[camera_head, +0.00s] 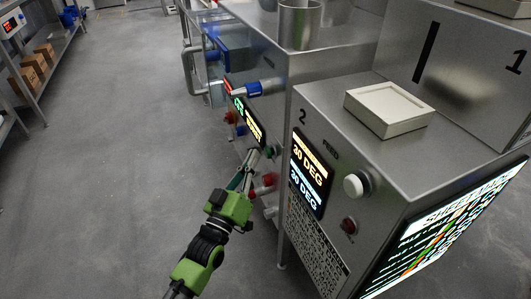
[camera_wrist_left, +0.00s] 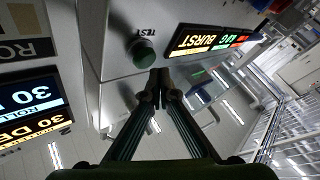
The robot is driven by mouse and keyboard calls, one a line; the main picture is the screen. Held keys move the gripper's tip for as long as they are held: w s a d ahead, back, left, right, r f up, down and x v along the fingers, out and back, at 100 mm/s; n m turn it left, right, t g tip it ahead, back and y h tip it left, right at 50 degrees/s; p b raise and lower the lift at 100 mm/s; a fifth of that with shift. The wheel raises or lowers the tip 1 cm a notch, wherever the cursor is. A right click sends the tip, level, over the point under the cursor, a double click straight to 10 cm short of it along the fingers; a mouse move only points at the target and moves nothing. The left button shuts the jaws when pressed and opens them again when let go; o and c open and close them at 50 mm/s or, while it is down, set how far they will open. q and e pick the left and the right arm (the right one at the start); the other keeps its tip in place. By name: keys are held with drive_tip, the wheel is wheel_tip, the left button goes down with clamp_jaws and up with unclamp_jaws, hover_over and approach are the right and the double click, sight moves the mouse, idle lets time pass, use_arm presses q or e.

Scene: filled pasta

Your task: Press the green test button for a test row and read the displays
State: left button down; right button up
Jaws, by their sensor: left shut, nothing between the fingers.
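My left gripper (camera_head: 252,158) is shut and empty, with its fingertips close to the machine's front panel. In the left wrist view, the fingertips (camera_wrist_left: 160,74) are just beside the green button (camera_wrist_left: 145,54), which has the word TEST next to it. I cannot tell whether they touch. A small display (camera_wrist_left: 211,40) appears upside down there, with BURST in orange and green and red fields. In the head view, this display (camera_head: 248,121) sits beyond the gripper. A larger display (camera_head: 310,173) reads 30 DEG twice. My right gripper is not in view.
A white square tray (camera_head: 389,112) and a steel cylinder (camera_head: 299,25) stand on top. A red knob (camera_head: 269,179) is near my gripper. Open floor (camera_head: 120,150) lies left.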

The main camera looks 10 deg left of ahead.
use_arm(q)
drive_tip(key=shift+d, duration=0.15)
drive_tip(key=shift+w+d, duration=0.2)
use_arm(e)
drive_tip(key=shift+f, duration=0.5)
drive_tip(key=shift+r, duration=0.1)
use_arm(q)
drive_tip(key=shift+w+d, duration=0.1)
drive_tip(key=shift+d, duration=0.05)
